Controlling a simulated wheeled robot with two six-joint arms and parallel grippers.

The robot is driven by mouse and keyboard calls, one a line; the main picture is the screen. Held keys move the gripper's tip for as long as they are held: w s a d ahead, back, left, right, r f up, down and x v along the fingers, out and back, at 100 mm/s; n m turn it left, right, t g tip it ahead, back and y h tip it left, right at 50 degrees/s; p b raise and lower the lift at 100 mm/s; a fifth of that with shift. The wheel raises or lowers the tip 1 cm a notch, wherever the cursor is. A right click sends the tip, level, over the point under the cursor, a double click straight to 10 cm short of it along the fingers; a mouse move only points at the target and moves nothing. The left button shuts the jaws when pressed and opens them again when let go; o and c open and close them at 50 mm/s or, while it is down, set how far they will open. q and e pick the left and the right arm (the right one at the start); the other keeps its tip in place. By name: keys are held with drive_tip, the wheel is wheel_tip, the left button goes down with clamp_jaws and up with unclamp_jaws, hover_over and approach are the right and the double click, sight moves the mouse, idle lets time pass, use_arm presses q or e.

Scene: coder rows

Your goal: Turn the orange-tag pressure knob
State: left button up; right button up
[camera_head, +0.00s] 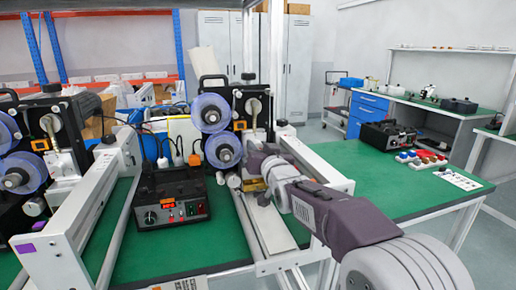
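My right gripper (262,166) reaches in from the right to the near side of the middle coder machine (212,92). Its fingers are small and partly hidden by its own body, so I cannot tell whether they are open or shut, or whether they touch anything. An orange tag (240,125) shows on that machine, just above the gripper, beside a round silver knob (254,106). A similar orange tag (47,123) is on the left machine. A small brass-coloured part (254,186) shows right below the gripper. I cannot tell which knob is the pressure knob. My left gripper is not in view.
A black control box (170,198) with a lit red display stands on the green table, left of the gripper. A white frame rail (318,166) runs beside my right arm. A purple tag (25,248) marks the left frame.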

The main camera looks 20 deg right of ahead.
drive_tip(key=o, duration=0.4)
drive_tip(key=shift+r, duration=0.15)
wheel_tip(320, 180, up, 4)
drive_tip(key=shift+r+p, duration=0.15)
drive_tip(key=shift+p, duration=1)
drive_tip(key=s+d+r+p, duration=0.6)
drive_tip(key=s+d+p, duration=0.2)
drive_tip(key=shift+s+r, duration=0.2)
drive_tip(key=shift+s, duration=0.05)
